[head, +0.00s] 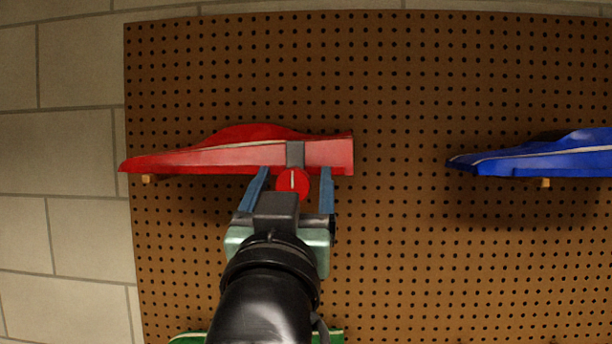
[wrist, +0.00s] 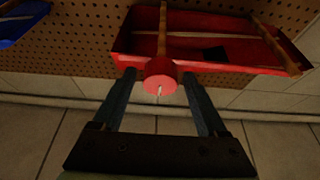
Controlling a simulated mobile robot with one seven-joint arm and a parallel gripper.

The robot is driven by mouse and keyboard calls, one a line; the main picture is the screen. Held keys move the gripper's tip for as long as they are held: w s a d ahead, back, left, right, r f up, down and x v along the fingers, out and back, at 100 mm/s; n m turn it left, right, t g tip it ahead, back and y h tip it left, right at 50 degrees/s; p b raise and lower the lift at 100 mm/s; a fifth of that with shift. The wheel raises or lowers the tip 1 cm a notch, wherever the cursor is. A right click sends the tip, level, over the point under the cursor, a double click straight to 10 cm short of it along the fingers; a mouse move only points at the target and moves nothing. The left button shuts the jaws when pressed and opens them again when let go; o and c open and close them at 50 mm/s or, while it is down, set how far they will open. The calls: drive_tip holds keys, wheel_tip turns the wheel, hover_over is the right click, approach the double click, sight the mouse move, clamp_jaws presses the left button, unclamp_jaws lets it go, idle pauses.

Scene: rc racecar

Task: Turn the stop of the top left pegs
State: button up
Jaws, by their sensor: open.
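A red racecar body (head: 220,155) rests on wooden pegs at the top left of the pegboard; a peg end (head: 147,179) shows under its left part. A round red stop (head: 292,184) with a pale line across its face sits below the car's right part. My gripper (head: 296,174) is open, with one blue finger on each side of the stop. In the wrist view the stop (wrist: 160,77) lies between the two fingertips, with a gap showing on at least the right side. Whether either finger touches it is unclear. The red car's underside (wrist: 215,50) is just beyond.
The pegboard (head: 400,80) hangs on a pale block wall (head: 65,150). A blue car body (head: 550,158) rests on a peg at the right. A green body (head: 185,338) is partly hidden behind my arm at the bottom. The board between the red and blue cars is bare.

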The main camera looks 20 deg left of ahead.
clamp_jaws()
idle(0.3)
drive_tip(key=shift+m, duration=0.4)
drive_tip(key=m+h+b, duration=0.1)
drive_tip(key=m, duration=0.2)
drive_tip(key=m+h+b, duration=0.1)
drive_tip(key=m+h, duration=0.1)
drive_tip(key=m, duration=0.1)
drive_tip(key=shift+f+h, duration=0.1)
drive_tip(key=shift+h, duration=0.2)
drive_tip(key=m+h+b, duration=0.1)
drive_tip(key=m, duration=0.2)
drive_tip(key=m+h, duration=0.2)
drive_tip(key=m, duration=0.1)
drive_tip(key=shift+g+b, duration=0.4)
drive_tip(key=m+g+h+b, duration=0.1)
drive_tip(key=m, duration=0.4)
drive_tip(key=shift+m, duration=0.3)
drive_tip(key=shift+d+m+g, duration=0.1)
drive_tip(key=shift+m+g, duration=0.9)
drive_tip(key=shift+m, duration=1)
